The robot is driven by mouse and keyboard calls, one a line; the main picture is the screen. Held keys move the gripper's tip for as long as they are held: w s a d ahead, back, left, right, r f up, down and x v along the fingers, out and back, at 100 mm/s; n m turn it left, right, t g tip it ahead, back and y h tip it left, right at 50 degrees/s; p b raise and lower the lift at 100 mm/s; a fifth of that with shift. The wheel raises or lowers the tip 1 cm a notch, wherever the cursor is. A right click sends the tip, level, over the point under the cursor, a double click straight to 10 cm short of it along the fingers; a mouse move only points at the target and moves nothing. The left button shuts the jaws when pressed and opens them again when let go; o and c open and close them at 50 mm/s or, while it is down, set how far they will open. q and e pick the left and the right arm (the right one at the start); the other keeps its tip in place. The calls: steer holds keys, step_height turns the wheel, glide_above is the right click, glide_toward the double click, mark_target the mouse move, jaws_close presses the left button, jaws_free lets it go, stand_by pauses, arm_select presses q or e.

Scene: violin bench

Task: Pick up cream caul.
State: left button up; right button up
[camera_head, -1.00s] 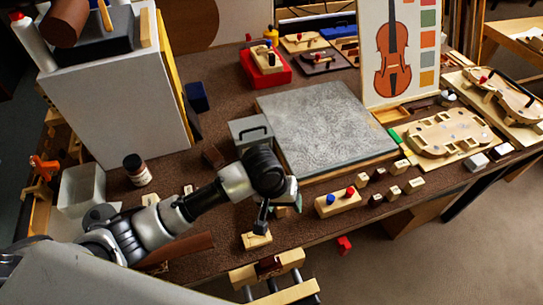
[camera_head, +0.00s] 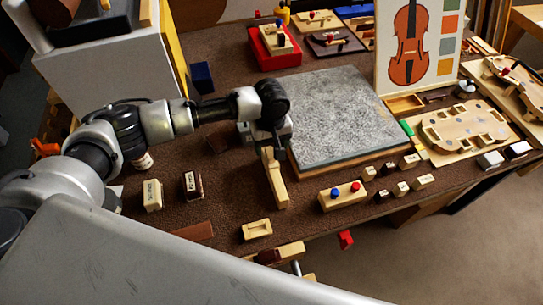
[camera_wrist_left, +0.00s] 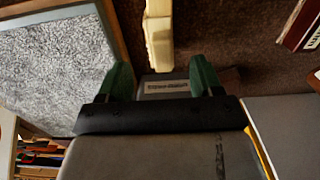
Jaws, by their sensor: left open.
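A long cream wooden bar (camera_head: 274,178), which looks like the cream caul, lies on the brown bench left of the stone slab. My left gripper (camera_head: 267,146) is at the bar's far end, pointing down. In the left wrist view the gripper (camera_wrist_left: 162,78) is open, its two green fingers apart. The cream bar (camera_wrist_left: 159,36) shows beyond the fingertips, not between them. A grey box with a label (camera_wrist_left: 166,86) shows between the fingers; I cannot tell its depth from them. The arm hides part of this spot in the head view. My right gripper is not in view.
The stone slab (camera_head: 341,117) stands close to the right of the gripper. Labelled blocks, one cream (camera_head: 152,195) and one dark (camera_head: 192,185), stand to the left. A slotted cream block (camera_head: 257,229) and a peg block (camera_head: 342,195) lie near the front edge.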

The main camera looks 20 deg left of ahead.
mark_target(271, 152)
arm_select(q)
steer(key=shift+f, duration=2.3)
steer(key=c, duration=1)
